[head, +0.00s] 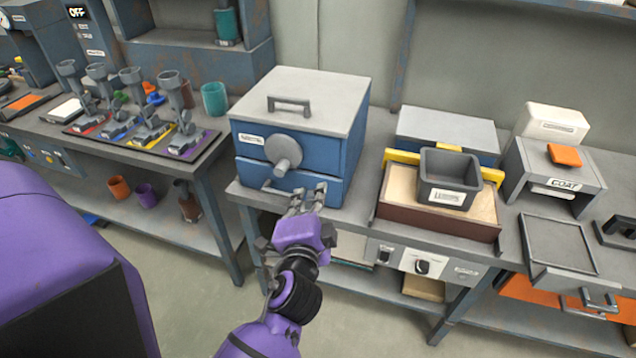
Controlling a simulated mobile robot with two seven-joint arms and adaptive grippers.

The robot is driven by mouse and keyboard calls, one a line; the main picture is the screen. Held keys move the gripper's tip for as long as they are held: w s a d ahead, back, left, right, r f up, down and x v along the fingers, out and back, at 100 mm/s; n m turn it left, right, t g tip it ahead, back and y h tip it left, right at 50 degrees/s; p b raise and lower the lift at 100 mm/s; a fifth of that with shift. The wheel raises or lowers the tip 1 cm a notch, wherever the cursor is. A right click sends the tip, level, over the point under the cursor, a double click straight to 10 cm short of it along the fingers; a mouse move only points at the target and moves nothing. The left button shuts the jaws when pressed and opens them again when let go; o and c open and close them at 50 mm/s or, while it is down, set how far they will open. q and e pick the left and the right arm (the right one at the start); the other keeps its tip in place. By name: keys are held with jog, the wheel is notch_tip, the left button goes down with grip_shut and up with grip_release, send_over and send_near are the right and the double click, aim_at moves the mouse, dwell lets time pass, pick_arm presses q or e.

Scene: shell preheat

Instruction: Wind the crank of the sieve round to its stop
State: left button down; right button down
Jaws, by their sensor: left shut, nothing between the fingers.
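A blue box with a grey lid (312,95), which I take to be the sieve, stands on the middle bench. Its front bears a round grey disc with a thick peg sticking out, apparently the crank (287,152). A drawer with a bar handle sits below the crank. My left gripper (307,198) is in front of the drawer, a little below and right of the crank peg. Its fingers are shut and empty, and appear apart from the crank. They hide part of the drawer front. My right gripper is not in view.
Right of the box, a grey bin (447,182) stands on a sand-coloured tray with yellow bars. A grey stand labelled COAT (562,184) is farther right. Several ladle-like tools stand on a coloured mat on the left bench.

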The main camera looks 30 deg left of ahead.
aim_at(280, 157)
pick_arm(q)
jog(key=w+a+f+p, duration=0.1)
jog(key=w+a+f, duration=0.1)
jog(key=w+a, duration=0.5)
jog(key=shift+a+f, duration=0.15)
jog(key=shift+a, duration=0.15)
jog(key=shift+s+f, duration=0.1)
jog(key=shift+s+a+f+m+b, duration=0.15)
jog(key=shift+a+f+m+b, duration=0.4)
jog(key=shift+m, duration=0.25)
